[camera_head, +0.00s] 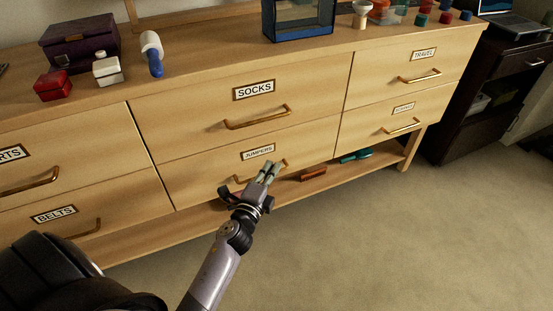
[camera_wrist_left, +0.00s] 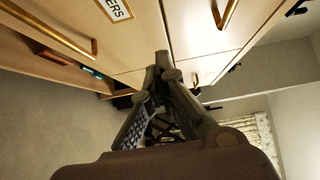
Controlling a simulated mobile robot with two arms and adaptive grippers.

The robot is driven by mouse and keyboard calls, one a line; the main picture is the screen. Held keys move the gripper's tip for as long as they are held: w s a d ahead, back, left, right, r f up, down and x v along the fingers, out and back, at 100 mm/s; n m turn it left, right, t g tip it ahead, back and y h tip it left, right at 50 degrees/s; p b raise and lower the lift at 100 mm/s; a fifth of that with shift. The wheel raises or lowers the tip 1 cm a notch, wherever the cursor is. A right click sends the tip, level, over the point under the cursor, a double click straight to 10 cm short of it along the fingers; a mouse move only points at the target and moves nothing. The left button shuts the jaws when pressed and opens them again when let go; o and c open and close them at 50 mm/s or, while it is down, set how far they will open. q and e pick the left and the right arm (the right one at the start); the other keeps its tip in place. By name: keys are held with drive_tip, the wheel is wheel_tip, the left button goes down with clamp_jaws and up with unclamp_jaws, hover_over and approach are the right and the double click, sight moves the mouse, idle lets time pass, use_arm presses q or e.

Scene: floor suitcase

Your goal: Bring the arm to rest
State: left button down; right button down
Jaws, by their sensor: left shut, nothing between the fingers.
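My left gripper (camera_head: 269,172) is in front of the jumpers drawer (camera_head: 210,172) of a light wooden dresser, close to the drawer's brass handle (camera_head: 243,179) in the head view. I cannot tell whether it touches the handle there. In the left wrist view the same gripper (camera_wrist_left: 162,58) has its fingertips together with nothing between them. A brass handle (camera_wrist_left: 60,32) shows to the left of the fingers, apart from them. My right gripper is in neither view.
The other drawers, such as the socks drawer (camera_head: 200,105), look shut. A low shelf (camera_head: 386,170) under the drawers holds a brown item (camera_head: 313,174) and a teal item (camera_head: 356,156). Boxes and bottles stand on the top. The carpet (camera_head: 400,240) in front is clear.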

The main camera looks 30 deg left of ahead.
use_arm(q)
drive_tip(key=shift+s, duration=0.8)
